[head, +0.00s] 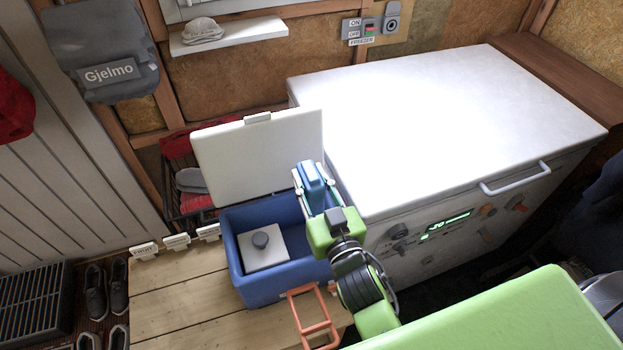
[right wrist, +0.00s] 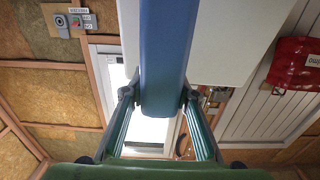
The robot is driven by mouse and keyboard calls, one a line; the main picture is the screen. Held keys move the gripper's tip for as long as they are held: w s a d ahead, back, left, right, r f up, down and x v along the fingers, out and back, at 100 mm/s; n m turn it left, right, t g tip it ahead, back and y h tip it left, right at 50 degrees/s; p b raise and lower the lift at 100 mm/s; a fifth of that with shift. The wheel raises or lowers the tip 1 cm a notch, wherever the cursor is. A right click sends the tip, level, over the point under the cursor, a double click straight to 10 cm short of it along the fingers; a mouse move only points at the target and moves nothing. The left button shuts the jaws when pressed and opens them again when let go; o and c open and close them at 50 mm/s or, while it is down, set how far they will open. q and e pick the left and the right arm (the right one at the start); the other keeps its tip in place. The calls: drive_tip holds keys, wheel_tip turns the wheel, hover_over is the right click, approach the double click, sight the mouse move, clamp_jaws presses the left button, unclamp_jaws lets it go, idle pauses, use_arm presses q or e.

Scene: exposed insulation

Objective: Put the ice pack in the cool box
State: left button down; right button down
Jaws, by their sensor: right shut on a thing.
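The blue cool box (head: 262,287) stands on the wooden bench with its white lid (head: 250,165) raised at the back. Inside it lies a white square thing (head: 264,255) with a grey round knob. My right gripper (head: 314,190) is shut on the blue ice pack (head: 313,178), above the right side of the box. In the right wrist view the ice pack (right wrist: 163,60) sits between the two fingers (right wrist: 163,108) and extends up out of the picture. The gripper and arm hide part of the box's right end. My left gripper is not in view.
A white chest freezer (head: 430,120) with a handle stands close on the right. The wooden bench (head: 180,300) has small label signs (head: 176,241) along its back edge. An orange frame (head: 312,315) is at the box's front. A shelf (head: 228,35) hangs on the wall.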

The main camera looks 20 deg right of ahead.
drive_tip(key=shift+r, duration=0.2)
wheel_tip(320, 180, down, 10)
drive_tip(key=b, duration=0.7)
drive_tip(key=shift+f, duration=0.2)
drive_tip(key=shift+f+b, duration=0.6)
drive_tip(key=shift+f, duration=0.3)
drive_tip(key=c, duration=1.5)
unclamp_jaws()
drive_tip(key=shift+f, duration=0.15)
wheel_tip(320, 180, up, 10)
drive_tip(key=shift+r, duration=0.15)
